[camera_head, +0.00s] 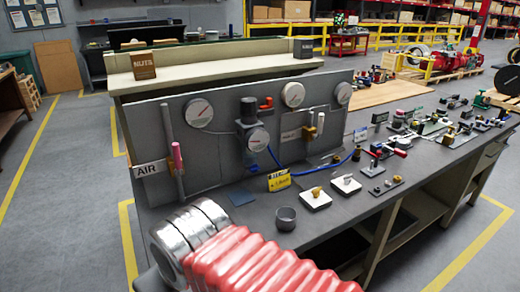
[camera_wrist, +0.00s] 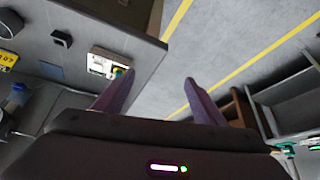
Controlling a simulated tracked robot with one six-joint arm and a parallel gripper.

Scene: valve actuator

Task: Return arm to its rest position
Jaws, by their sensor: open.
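My gripper (camera_wrist: 159,77) shows in the wrist view with its two dark fingers spread apart and nothing between them. Floor and the edge of a grey surface (camera_wrist: 125,35) lie behind the fingers. My arm (camera_head: 250,258), with a red ribbed sleeve and silver rings, reaches across the bottom of the head view in front of the workbench. The gripper itself is outside the head view. The grey workbench (camera_head: 325,222) carries an upright panel (camera_head: 215,165) with round gauges, pipes and an AIR label.
Several valves and fittings (camera_head: 400,140) crowd the bench's right part. Clear floor (camera_head: 75,180) lies left of the bench.

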